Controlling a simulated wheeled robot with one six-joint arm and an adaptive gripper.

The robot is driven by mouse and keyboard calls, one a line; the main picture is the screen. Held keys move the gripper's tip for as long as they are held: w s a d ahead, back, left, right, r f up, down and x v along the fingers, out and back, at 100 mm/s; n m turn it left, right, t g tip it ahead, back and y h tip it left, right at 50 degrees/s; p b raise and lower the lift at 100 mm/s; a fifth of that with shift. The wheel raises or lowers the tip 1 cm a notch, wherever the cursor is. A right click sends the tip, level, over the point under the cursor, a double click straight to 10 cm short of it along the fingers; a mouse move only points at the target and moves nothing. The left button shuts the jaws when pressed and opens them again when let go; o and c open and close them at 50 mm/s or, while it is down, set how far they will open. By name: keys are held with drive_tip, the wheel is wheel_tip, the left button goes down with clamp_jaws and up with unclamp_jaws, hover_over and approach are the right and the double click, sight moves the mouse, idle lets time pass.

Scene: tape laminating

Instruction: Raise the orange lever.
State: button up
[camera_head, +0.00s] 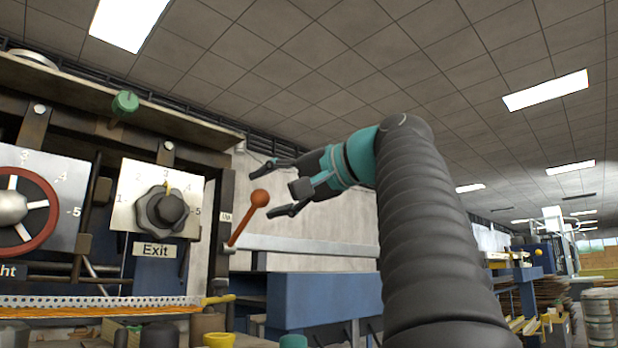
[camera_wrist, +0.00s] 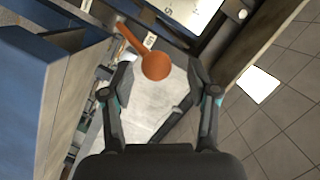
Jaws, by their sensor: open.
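The orange lever (camera_head: 247,217) is a thin rod with a round ball knob on the right side of the machine panel. In the head view it slants up and to the right, with the knob at its upper end. My gripper (camera_head: 278,186) is open, its fingers pointing left toward the panel, with the knob showing between the two fingers in the picture. In the wrist view the orange lever knob (camera_wrist: 155,66) lies between the spread fingertips of my gripper (camera_wrist: 155,75). No finger visibly touches it. I cannot tell the exact depth between them.
The machine panel carries a dark Exit knob (camera_head: 163,211) and a red-rimmed handwheel (camera_head: 22,209) left of the lever. A green knob (camera_head: 125,103) sits above. A blue machine body (camera_head: 320,300) stands below and right. Open space lies above my gripper.

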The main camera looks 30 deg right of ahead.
drive_tip(key=v, duration=0.9)
drive_tip(key=shift+s, duration=0.1)
idle(0.6)
